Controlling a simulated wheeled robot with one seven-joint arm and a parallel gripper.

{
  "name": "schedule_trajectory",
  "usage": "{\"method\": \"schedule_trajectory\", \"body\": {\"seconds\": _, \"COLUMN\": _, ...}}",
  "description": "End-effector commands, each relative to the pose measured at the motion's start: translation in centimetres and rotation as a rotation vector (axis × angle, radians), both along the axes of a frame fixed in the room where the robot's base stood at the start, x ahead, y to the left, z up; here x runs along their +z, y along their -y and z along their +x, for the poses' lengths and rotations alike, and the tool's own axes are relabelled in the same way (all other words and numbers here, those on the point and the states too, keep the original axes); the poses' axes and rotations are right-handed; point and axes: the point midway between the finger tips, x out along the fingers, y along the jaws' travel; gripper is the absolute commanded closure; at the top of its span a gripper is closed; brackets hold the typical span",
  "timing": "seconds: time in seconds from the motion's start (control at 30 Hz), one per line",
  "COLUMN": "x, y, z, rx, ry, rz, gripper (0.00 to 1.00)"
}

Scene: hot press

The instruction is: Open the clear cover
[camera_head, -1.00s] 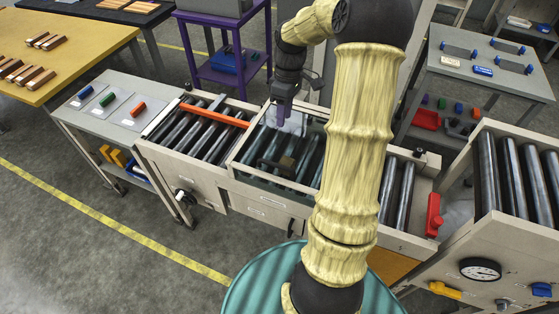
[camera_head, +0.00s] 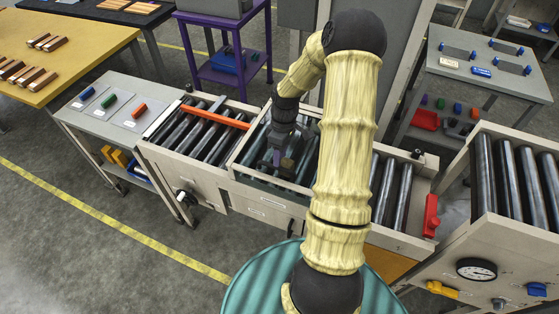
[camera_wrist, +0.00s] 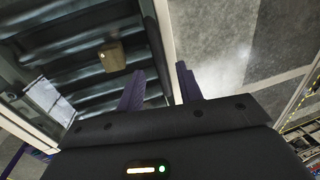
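The clear cover (camera_head: 256,146) lies over the rollers of the middle conveyor section, set in a cream frame. It looks lowered. In the wrist view I look down through it (camera_wrist: 82,78) at dark rollers and a small brown block (camera_wrist: 112,55). My gripper (camera_head: 280,162) is over the front part of the cover, near its front edge.
An orange bar (camera_head: 214,116) crosses the left roller section. A red block-shaped part (camera_head: 431,216) sits at the conveyor's right end. A side table (camera_head: 90,115) with small coloured pieces is at left. Grey floor is clear in front.

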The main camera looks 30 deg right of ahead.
Motion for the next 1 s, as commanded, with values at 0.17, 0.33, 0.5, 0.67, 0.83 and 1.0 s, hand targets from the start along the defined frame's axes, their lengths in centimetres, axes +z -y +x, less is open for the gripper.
{"method": "schedule_trajectory", "body": {"seconds": 0.17, "x": -2.5, "y": -0.4, "z": -0.3, "rx": 0.001, "ry": -0.002, "rz": 0.001, "gripper": 0.64}}
{"method": "schedule_trajectory", "body": {"seconds": 0.33, "x": -3.5, "y": -0.6, "z": -0.4, "rx": 0.000, "ry": 0.001, "rz": 0.001, "gripper": 0.64}}
{"method": "schedule_trajectory", "body": {"seconds": 0.5, "x": -3.6, "y": -0.6, "z": -0.4, "rx": 0.000, "ry": 0.001, "rz": 0.000, "gripper": 0.64}}
{"method": "schedule_trajectory", "body": {"seconds": 0.67, "x": -3.6, "y": -0.6, "z": -0.4, "rx": 0.000, "ry": 0.001, "rz": 0.000, "gripper": 0.82}}
{"method": "schedule_trajectory", "body": {"seconds": 0.83, "x": -3.5, "y": -0.6, "z": -0.4, "rx": 0.000, "ry": 0.001, "rz": 0.000, "gripper": 1.00}}
{"method": "schedule_trajectory", "body": {"seconds": 1.0, "x": -3.5, "y": -0.5, "z": -0.4, "rx": 0.000, "ry": 0.001, "rz": 0.001, "gripper": 1.00}}
